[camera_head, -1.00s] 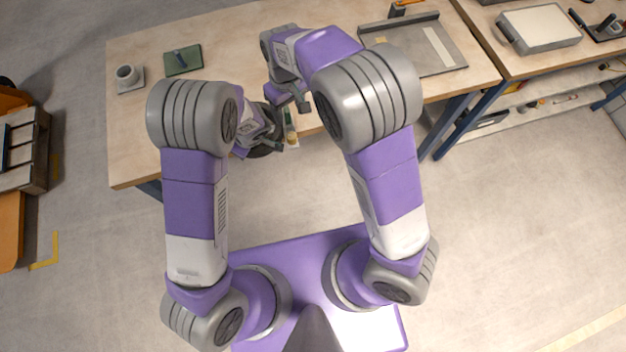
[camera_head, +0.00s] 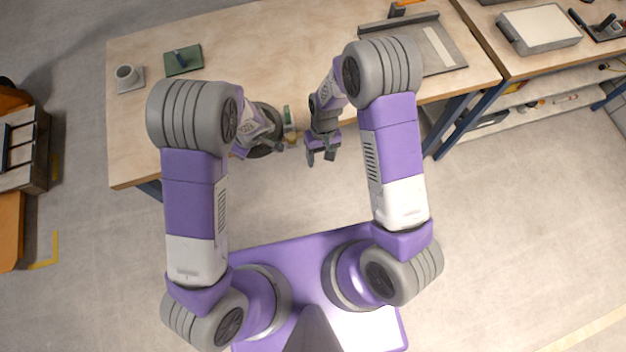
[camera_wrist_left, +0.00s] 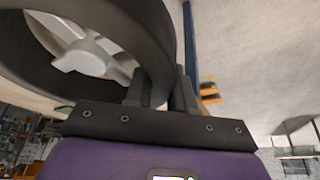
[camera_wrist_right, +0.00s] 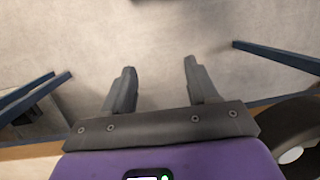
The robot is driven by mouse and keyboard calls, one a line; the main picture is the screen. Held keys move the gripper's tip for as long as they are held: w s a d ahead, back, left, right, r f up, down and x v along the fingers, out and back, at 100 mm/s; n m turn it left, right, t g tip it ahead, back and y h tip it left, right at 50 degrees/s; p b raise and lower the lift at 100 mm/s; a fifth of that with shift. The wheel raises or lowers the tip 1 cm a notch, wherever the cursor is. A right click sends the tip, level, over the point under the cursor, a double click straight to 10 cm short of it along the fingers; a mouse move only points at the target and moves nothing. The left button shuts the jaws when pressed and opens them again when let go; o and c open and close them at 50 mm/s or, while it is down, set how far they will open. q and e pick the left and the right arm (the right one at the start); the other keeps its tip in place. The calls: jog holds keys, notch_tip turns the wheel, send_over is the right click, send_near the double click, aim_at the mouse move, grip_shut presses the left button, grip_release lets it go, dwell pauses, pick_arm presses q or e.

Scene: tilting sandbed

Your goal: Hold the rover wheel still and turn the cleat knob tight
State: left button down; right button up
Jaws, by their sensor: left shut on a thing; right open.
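The rover wheel has a dark tyre (camera_wrist_left: 154,45) and pale spokes, filling the upper left of the left wrist view. In the head view it is a dark round shape (camera_head: 266,114) at the table's front edge, partly covered by my left arm. My left gripper (camera_wrist_left: 160,88) is shut on the wheel's rim. My right gripper (camera_head: 321,158) is open and empty, to the right of the wheel and in front of the table edge. In the right wrist view nothing lies between its fingers (camera_wrist_right: 159,80), and part of the wheel (camera_wrist_right: 284,128) shows at right. I cannot make out the cleat knob.
A small green item (camera_head: 287,117) lies at the table edge between the wheel and my right gripper. Floor before the table is clear.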

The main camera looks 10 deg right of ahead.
jog(key=s+f+m+g+y, duration=0.1)
jog(key=s+f+m+y, duration=0.15)
jog(key=s+f, duration=0.6)
jog(key=s+a+m+t+y, duration=0.1)
jog(key=s+a+m+y, duration=0.3)
jog(key=s+a+m, duration=0.2)
jog(key=shift+s+f, duration=0.35)
jog(key=shift+s, duration=0.7)
jog(key=shift+a, duration=0.1)
pick_arm(q)
jog(key=c, duration=0.9)
grip_release()
jog(key=shift+r, duration=0.1)
